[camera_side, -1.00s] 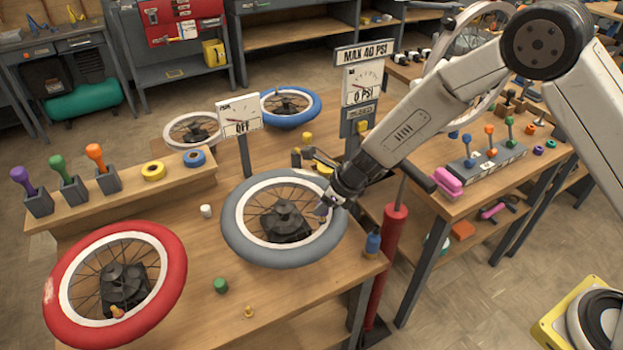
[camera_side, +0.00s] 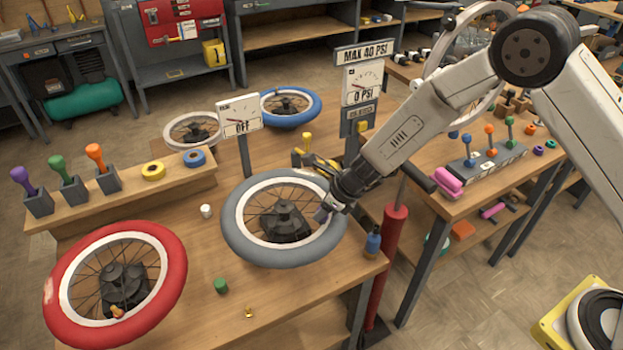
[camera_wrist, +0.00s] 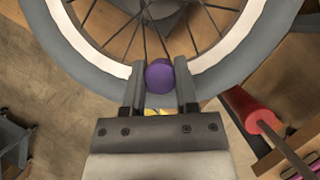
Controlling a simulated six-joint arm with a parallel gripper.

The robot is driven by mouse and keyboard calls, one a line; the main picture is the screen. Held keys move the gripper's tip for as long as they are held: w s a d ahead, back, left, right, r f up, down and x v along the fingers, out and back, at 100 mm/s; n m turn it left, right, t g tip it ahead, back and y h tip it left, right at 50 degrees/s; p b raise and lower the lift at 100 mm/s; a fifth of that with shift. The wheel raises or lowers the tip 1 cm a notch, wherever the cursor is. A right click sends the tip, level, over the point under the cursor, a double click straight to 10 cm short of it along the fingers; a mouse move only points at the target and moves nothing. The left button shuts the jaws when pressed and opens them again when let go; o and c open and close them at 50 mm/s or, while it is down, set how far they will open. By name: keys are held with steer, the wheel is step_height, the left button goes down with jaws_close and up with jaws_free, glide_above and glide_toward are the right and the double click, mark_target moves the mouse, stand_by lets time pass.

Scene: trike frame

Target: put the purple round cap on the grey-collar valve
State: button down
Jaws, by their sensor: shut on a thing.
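My gripper (camera_wrist: 160,88) is shut on the purple round cap (camera_wrist: 160,76), which sits between its two fingertips in the wrist view. The cap is over the inner edge of the rim of the grey-tyred wheel (camera_wrist: 70,60). In the side view my gripper (camera_side: 325,211) is at the right part of that wheel (camera_side: 240,235), low over its rim, and the cap is hardly visible there. I cannot make out the grey-collar valve; the cap and fingers may hide it. I cannot tell whether the cap touches a valve.
A red-tyred wheel (camera_side: 68,320) lies at the front left. A red pump (camera_side: 391,240) is right of the grey wheel. A gauge post (camera_side: 357,125) rises behind my gripper.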

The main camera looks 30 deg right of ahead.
steer(key=shift+f, duration=0.2)
steer(key=shift+c, duration=1.4)
jaws_free()
steer(key=shift+r, duration=0.15)
steer(key=shift+v, duration=3.55)
steer(key=shift+s+d+r, duration=0.1)
steer(key=shift+d, duration=0.05)
